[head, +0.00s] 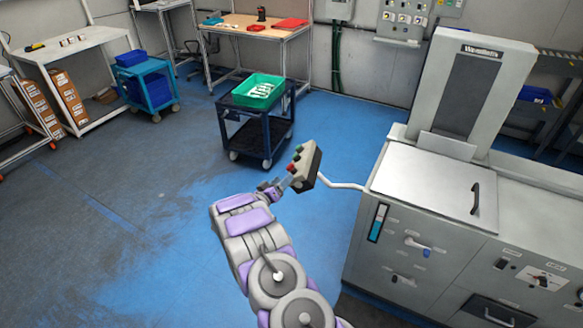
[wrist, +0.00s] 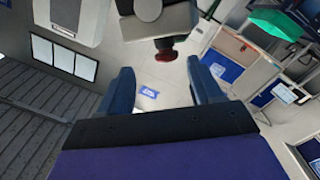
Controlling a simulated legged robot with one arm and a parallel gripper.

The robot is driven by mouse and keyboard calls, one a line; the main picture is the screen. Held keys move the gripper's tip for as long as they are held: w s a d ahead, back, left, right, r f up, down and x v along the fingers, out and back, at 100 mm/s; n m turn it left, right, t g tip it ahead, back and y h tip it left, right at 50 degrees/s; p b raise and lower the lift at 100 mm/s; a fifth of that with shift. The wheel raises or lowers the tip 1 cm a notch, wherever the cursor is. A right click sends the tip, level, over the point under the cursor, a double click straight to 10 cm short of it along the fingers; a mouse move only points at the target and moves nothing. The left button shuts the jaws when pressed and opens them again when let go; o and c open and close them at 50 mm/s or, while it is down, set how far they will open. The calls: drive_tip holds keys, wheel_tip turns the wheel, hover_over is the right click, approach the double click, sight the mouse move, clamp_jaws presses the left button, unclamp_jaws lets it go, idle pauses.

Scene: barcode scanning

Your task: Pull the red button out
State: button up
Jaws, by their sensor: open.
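A grey-beige button box (head: 307,170) is mounted on the end of a bent white arm from the big machine. Small red and green buttons stick out of its left face in the head view. In the wrist view a red button (wrist: 167,54) with a dark collar shows at the top middle, just beyond the fingertips. My gripper (wrist: 160,70) is open, with its two blue fingers apart and nothing between them. The red button lies roughly in line with the gap and appears apart from both fingers. In the head view my gripper (head: 281,184) is close to the box's button side, small and partly unclear.
The large grey machine (head: 430,195) with a lid and handle stands at the right. A dark cart (head: 256,118) carrying a green crate (head: 259,88) stands behind the box. A blue cart (head: 147,84) and workbenches are farther back. The blue floor at the left is clear.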

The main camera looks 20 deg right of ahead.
sight(287, 167)
drive_tip(key=x, duration=1)
drive_tip(key=shift+w+a, duration=0.1)
drive_tip(key=shift+a, duration=0.05)
drive_tip(key=a, duration=0.3)
drive_tip(key=shift+r, duration=0.25)
drive_tip(key=shift+c, duration=1.4)
drive_tip(key=shift+a, duration=0.35)
drive_tip(key=shift+c, duration=0.8)
drive_tip(key=shift+r, duration=0.1)
drive_tip(key=shift+c, duration=0.7)
drive_tip(key=shift+s+d, duration=0.25)
drive_tip(key=shift+d, duration=0.6)
drive_tip(key=c, duration=0.5)
drive_tip(key=shift+a, duration=0.15)
clamp_jaws()
